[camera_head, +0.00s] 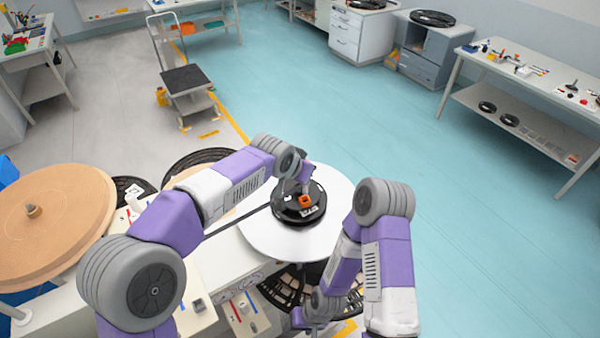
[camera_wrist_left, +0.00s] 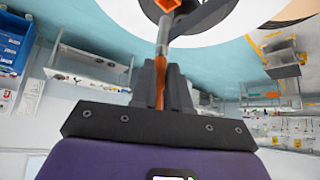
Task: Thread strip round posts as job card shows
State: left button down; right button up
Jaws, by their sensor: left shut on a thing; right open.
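My left gripper (camera_head: 303,186) reaches over a black reel (camera_head: 290,213) on a round white disc (camera_head: 258,238). In the left wrist view its fingers (camera_wrist_left: 161,84) are shut on a narrow orange-brown piece (camera_wrist_left: 160,92). An orange block (camera_head: 306,201) shows at the reel's middle; its tip also shows in the left wrist view (camera_wrist_left: 168,4). A thin dark strip (camera_head: 237,222) runs from near the reel down and left past my left arm. My right gripper (camera_head: 311,317) is open, low at the bottom, partly hidden by my arm. I cannot make out the posts or job card for sure.
A large tan disc (camera_head: 55,222) stands at the left. Black slotted reels (camera_head: 285,288) lie below the white disc. A cart (camera_head: 187,85) and a long workbench (camera_head: 535,80) stand farther off. The blue-green floor (camera_head: 470,220) at right is clear.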

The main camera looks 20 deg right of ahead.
pick_arm(q)
jog(key=shift+f, duration=0.25)
jog(key=shift+f+b, duration=1.95)
jog(key=shift+b, duration=0.05)
jog(key=c, duration=1)
grip_release()
jog(key=shift+c, duration=0.2)
jog(key=b, duration=0.1)
send_near(304, 186)
